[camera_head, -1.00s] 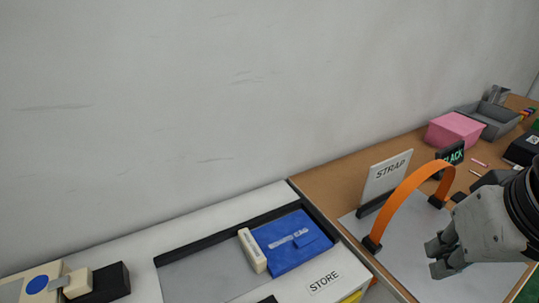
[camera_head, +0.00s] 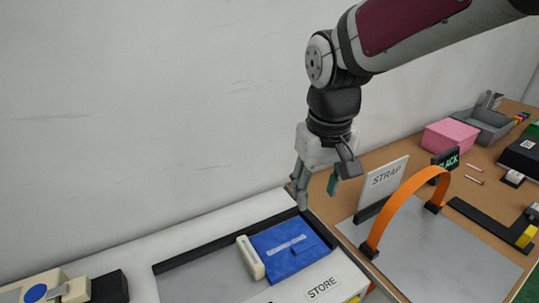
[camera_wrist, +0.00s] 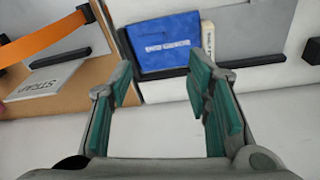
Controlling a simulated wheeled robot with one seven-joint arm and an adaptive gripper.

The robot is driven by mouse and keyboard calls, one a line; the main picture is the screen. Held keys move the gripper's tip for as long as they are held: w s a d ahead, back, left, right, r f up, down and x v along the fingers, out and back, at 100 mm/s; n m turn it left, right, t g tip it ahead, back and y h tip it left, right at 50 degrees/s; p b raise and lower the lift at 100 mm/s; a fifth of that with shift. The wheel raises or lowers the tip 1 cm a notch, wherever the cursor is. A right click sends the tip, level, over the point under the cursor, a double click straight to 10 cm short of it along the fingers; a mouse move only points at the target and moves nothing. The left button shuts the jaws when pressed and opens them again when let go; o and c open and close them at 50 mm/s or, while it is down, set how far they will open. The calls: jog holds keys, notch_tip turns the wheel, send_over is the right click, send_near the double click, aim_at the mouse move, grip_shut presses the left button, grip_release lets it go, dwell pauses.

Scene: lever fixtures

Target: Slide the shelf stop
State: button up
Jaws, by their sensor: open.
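The shelf stop appears to be a cream upright block (camera_head: 250,258) in a shallow dark-edged tray (camera_head: 205,257) marked STORE (camera_head: 323,287). It stands against the left side of a blue pouch (camera_head: 290,246); it also shows in the wrist view (camera_wrist: 208,40), beside the blue pouch (camera_wrist: 165,43). My gripper (camera_head: 318,192) is open and empty, pointing down near the tray's back right corner, behind and right of the block. In the wrist view its fingers (camera_wrist: 160,85) are spread apart, touching neither the block nor the pouch.
A orange strap arch (camera_head: 405,205) with a STRAP sign (camera_head: 382,187) stands right of the tray. A pink box (camera_head: 451,136) and grey bin (camera_head: 484,126) are further back. A blank wall (camera_head: 150,130) rises behind. The tray's left part is bare.

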jog(key=w+a+f+n, duration=0.1)
jog(key=w+a+f, duration=0.2)
jog(key=a+f, duration=0.25)
jog(key=n+g, duration=0.1)
jog(key=g, duration=0.1)
send_over(249, 252)
notch_tip(249, 252, down, 6)
notch_tip(249, 252, down, 14)
jog(key=shift+w+d+p, duration=0.1)
jog(key=shift+w+p, duration=0.05)
jog(key=shift+p, duration=0.35)
grip_shut()
